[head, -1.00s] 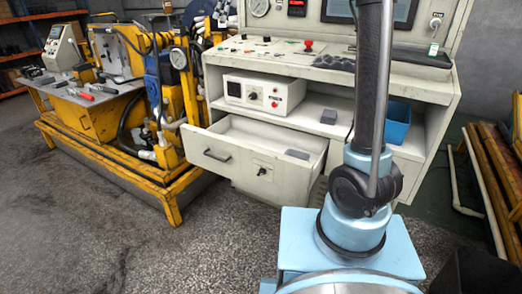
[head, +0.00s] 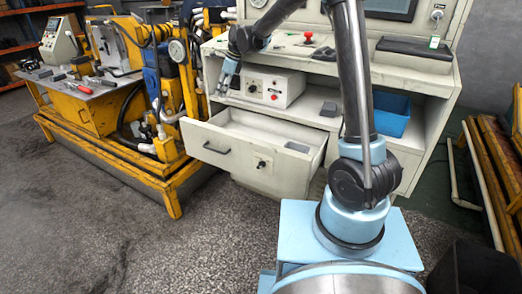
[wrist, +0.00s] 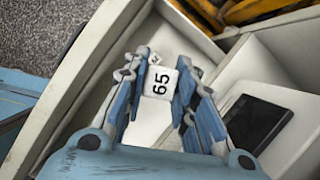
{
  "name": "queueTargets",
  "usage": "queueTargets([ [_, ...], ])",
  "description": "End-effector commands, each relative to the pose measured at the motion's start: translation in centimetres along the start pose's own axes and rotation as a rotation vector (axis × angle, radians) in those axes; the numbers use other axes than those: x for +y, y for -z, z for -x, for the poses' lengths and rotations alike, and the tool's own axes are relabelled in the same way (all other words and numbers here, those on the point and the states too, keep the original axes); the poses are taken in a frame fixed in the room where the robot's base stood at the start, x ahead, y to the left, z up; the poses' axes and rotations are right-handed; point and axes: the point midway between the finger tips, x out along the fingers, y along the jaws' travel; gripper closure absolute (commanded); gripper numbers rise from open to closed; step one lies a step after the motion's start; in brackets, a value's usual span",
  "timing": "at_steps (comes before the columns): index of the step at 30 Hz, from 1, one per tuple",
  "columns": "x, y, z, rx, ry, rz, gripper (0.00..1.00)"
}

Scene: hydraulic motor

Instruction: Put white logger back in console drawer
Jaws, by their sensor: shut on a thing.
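The white logger (wrist: 159,82), a small white block marked "65", is between the fingers of my gripper (wrist: 156,88) in the wrist view. The gripper is shut on it. In the head view my gripper (head: 225,84) points down above the rear left part of the open console drawer (head: 222,143), beside the white instrument box. The logger is too small to make out clearly there. The drawer is pulled out, with a lock and a handle on its front.
A dark grey block (head: 297,147) lies in the drawer's right end. A dark flat thing (wrist: 258,122) shows at right in the wrist view. The white instrument box (head: 272,87) and a blue bin (head: 391,115) stand on the shelf. A yellow machine frame (head: 165,185) is close at left.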

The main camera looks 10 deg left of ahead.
Motion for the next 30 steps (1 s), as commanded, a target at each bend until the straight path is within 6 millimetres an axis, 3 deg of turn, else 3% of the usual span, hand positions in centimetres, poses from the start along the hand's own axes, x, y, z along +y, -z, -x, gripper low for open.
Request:
queueTargets([
  [6, 1.4, 3.4, -6.4, -0.001, 0.012, -0.026, 1.00],
  [12, 3.1, 6.3, -11.0, -0.003, 0.022, -0.047, 1.00],
  [30, 4.3, 9.7, -17.9, -0.003, 0.026, -0.056, 1.00],
])
